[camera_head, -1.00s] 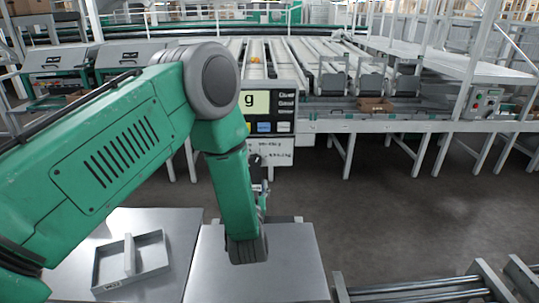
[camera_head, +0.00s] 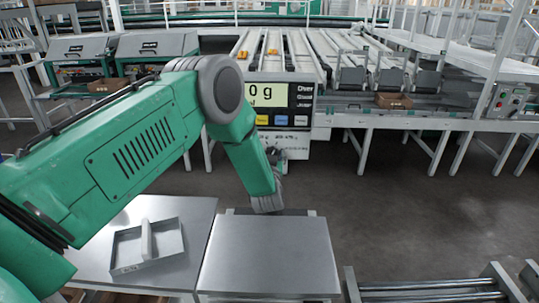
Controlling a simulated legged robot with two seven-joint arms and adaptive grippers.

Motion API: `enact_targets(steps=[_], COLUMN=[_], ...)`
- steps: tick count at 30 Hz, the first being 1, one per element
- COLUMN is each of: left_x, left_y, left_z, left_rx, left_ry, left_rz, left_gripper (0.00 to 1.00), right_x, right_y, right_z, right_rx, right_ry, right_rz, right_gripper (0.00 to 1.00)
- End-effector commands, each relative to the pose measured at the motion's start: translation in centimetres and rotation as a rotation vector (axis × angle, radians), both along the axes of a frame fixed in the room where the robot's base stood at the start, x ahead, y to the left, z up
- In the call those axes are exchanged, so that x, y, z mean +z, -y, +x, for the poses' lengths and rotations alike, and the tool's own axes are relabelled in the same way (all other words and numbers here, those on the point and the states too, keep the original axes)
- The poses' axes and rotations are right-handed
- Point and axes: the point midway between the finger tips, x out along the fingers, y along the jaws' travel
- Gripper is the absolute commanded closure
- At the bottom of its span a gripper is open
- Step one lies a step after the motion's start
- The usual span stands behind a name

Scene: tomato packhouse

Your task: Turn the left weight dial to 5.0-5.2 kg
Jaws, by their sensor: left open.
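I cannot make out the left weight dial; my forearm hides that area. My left gripper (camera_head: 276,156) is open, partly hidden behind my green forearm, in front of the white panel. Whether it touches anything there I cannot tell. My right gripper is not in view.
A steel tray with a handle (camera_head: 122,252) lies on the table (camera_head: 190,215) left of the plate. A roller conveyor (camera_head: 430,290) is at the lower right. Sorting lanes with a cardboard box (camera_head: 393,100) stand behind.

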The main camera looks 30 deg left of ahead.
Motion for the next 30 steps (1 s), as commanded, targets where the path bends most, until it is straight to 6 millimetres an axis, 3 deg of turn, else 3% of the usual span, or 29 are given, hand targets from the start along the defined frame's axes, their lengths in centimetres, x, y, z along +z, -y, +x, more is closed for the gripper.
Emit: enact_targets(steps=[2, 7, 20, 30], left_x=[0.11, 0.01, -0.40, -0.71], left_y=[0.29, 0.13, 0.00, 0.34], left_z=[0.01, 0.02, 0.18, 0.28], left_rx=[-0.001, -0.002, -0.004, -0.009], left_ry=[0.000, 0.000, -0.031, -0.160], left_rz=[0.001, -0.001, 0.040, 0.244], left_gripper=[0.43, 0.92, 0.92, 0.92], right_x=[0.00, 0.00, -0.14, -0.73], right_y=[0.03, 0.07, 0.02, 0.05], right_z=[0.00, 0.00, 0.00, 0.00], right_rx=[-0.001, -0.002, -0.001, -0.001], right_ry=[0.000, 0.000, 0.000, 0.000], right_rz=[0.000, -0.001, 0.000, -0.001], right_gripper=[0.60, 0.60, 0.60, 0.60])
